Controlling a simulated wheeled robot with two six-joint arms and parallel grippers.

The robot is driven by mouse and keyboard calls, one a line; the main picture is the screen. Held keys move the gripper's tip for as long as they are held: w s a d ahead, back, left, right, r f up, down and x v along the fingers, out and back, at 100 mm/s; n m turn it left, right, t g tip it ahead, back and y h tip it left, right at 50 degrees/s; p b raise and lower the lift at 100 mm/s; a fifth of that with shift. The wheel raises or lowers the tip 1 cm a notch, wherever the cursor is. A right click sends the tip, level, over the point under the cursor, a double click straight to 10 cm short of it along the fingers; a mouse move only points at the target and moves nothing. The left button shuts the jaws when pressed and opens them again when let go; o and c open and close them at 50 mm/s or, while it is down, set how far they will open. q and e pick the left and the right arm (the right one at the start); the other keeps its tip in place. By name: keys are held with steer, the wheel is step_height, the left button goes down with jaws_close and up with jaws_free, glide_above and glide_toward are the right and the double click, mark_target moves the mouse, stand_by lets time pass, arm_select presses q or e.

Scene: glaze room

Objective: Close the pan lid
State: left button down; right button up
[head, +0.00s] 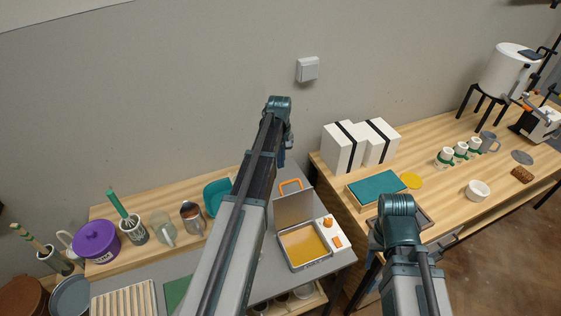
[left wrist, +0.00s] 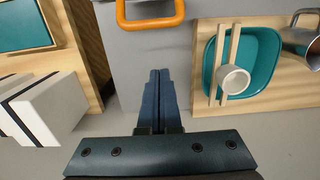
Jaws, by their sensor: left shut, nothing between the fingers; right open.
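The pan (head: 305,245), a square appliance with a yellow-orange inside, stands on the grey worktop. Its grey lid (head: 294,208) stands raised at the pan's back edge, leaving the inside exposed. An orange handle (head: 290,186) is on the lid's upper edge; it also shows at the top of the left wrist view (left wrist: 150,22). My left gripper (head: 284,160) is shut and empty beyond the handle. In the left wrist view its fingers (left wrist: 158,78) are together, with the handle apart from their tips. My right gripper (head: 410,242) is open, partly hidden by its wrist, right of the pan.
White boxes (head: 342,146) and a teal tray (head: 377,187) stand on the right table. A teal bowl (head: 214,197), metal pitcher (head: 192,217) and purple pot (head: 96,240) stand left. My left arm crosses in front of the worktop.

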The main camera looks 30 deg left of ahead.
arm_select(q)
steer(key=s+d+f+b, duration=0.2)
steer(key=d+f, duration=0.1)
steer(key=shift+s+f, duration=0.1)
steer(key=shift+s, duration=0.15)
arm_select(e)
step_height(320, 180, down, 3)
steer(key=shift+f, duration=0.1)
arm_select(q)
steer(key=shift+s+d, duration=0.1)
